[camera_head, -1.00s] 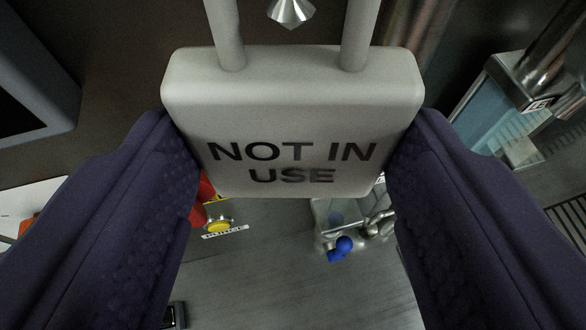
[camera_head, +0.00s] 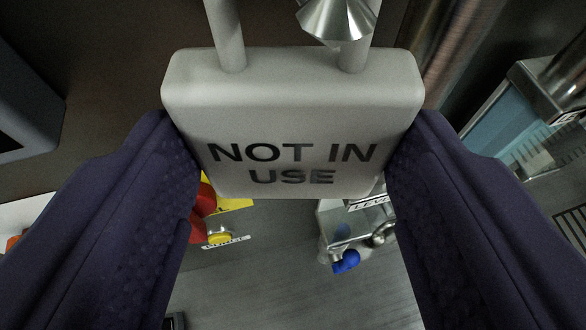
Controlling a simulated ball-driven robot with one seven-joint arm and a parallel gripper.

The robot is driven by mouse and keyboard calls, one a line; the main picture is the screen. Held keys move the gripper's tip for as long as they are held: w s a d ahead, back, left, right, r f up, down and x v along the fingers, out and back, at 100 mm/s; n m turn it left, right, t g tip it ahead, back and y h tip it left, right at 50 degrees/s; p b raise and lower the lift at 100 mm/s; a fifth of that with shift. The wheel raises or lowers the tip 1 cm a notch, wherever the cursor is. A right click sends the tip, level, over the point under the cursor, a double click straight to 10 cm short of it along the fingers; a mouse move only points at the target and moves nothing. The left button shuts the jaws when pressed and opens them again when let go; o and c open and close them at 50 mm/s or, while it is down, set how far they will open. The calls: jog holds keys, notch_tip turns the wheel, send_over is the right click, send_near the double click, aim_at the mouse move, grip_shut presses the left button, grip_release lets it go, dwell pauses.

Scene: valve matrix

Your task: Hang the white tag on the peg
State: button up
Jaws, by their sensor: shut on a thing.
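The white tag (camera_head: 292,115) reads "NOT IN USE" and fills the upper middle of the camera_head view. Two white bars of its loop rise from its top edge and run out of the picture. My gripper (camera_head: 292,150) is shut on the tag, with one dark purple finger pressed to each side. A shiny metal cone-ended part, which looks like the peg (camera_head: 336,18), shows at the top, between the bars and overlapping the right one. The top of the loop is out of view, so I cannot tell whether the peg passes through it.
A yellow button on a red and yellow housing (camera_head: 220,236) is below left. A blue-handled valve (camera_head: 345,262) on a metal fitting is below right. A light-blue clear tank (camera_head: 510,115) stands at the right, and a grey-framed dark panel (camera_head: 30,120) at the left.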

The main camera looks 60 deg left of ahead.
jog(key=o, duration=1.2)
jog(key=v, duration=0.8)
jog(key=shift+f, duration=0.2)
